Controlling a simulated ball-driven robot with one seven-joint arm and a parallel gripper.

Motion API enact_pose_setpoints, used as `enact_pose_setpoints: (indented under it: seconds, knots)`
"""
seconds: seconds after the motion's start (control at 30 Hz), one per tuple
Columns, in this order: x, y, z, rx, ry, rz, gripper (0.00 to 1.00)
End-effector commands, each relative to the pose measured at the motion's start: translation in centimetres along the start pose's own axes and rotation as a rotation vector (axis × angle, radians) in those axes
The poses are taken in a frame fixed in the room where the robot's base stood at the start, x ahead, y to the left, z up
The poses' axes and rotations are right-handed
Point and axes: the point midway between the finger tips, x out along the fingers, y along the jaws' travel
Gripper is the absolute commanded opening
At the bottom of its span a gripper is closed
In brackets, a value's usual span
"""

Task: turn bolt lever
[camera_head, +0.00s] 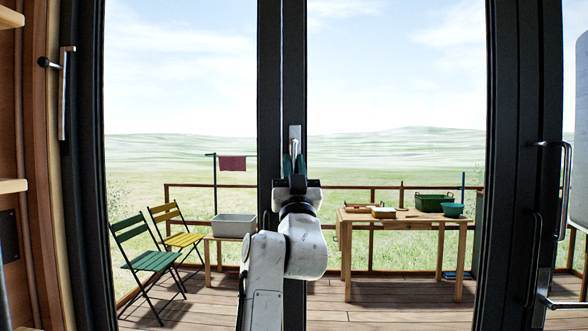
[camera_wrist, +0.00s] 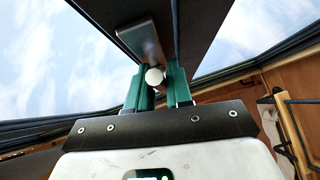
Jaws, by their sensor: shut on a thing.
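The bolt lever (camera_head: 295,147) is a metal piece on the dark middle upright of the glazed doors, in the head view just above my gripper (camera_head: 293,168). In the wrist view its metal plate (camera_wrist: 144,42) lies on the dark door frame, and its round pale end (camera_wrist: 154,76) sits between the green fingers of my gripper (camera_wrist: 158,86). The gripper is shut on the lever from below. My arm hides the lower part of the door upright in the head view.
A silver handle (camera_head: 65,93) is on the left frame. Curved handles (camera_head: 535,260) are on the right. Beyond the glass are folding chairs (camera_head: 150,262), a white tub (camera_head: 233,226) and a wooden table (camera_head: 400,224) on a railed deck.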

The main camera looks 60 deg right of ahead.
Motion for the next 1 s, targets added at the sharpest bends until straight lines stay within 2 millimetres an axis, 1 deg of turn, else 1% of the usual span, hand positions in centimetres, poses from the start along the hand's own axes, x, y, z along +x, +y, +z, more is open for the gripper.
enact_pose_setpoints:
  seconds: [0.17, 0.2, 0.4, 0.63, 0.73, 0.87, 1.0]
  knots:
    - [0.0, -0.2, 0.1, 0.003, -0.002, -0.005, 0.0]
    - [0.0, -0.2, 0.0, 0.003, -0.002, -0.005, 0.21]
    - [0.0, -0.2, 0.0, 0.002, -0.001, -0.004, 0.39]
    - [-0.1, -0.1, 0.0, 0.001, 0.0, -0.003, 0.39]
    - [-0.7, -0.1, 0.1, 0.001, 0.0, -0.003, 0.39]
    - [-2.6, -0.2, 0.1, 0.0, -0.001, -0.005, 0.39]
    - [-5.4, -0.3, 0.2, 0.0, -0.001, -0.006, 0.39]
